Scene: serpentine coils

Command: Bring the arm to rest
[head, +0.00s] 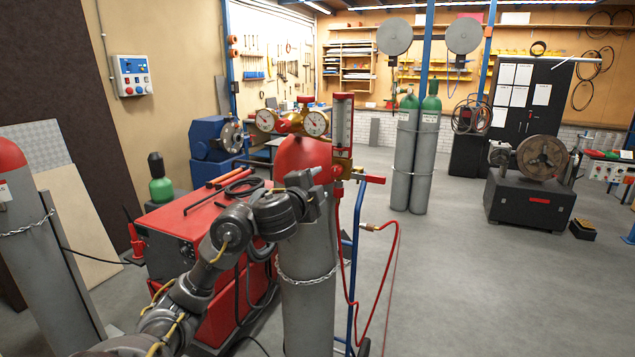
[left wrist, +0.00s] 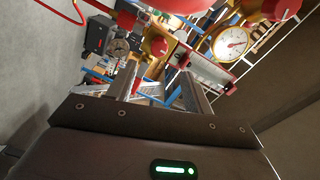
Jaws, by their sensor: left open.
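My left arm (head: 225,240) reaches in from the lower left of the head view. Its gripper (head: 322,182) is in front of the red-topped gas cylinder (head: 308,290), just below the brass regulator with two gauges (head: 290,123) and beside the flowmeter tube (head: 342,125). In the left wrist view the two fingers (left wrist: 158,85) stand apart with nothing between them. A gauge (left wrist: 231,43) and red and brass fittings show beyond the fingers in that view. I cannot tell whether the gripper touches the cylinder. My right gripper is not in view.
A red welding machine (head: 205,240) with rods and a cable on top stands left of the cylinder. A red hose (head: 396,265) hangs to its right. A second chained cylinder (head: 45,270) stands at far left. The grey floor (head: 480,290) is open at right.

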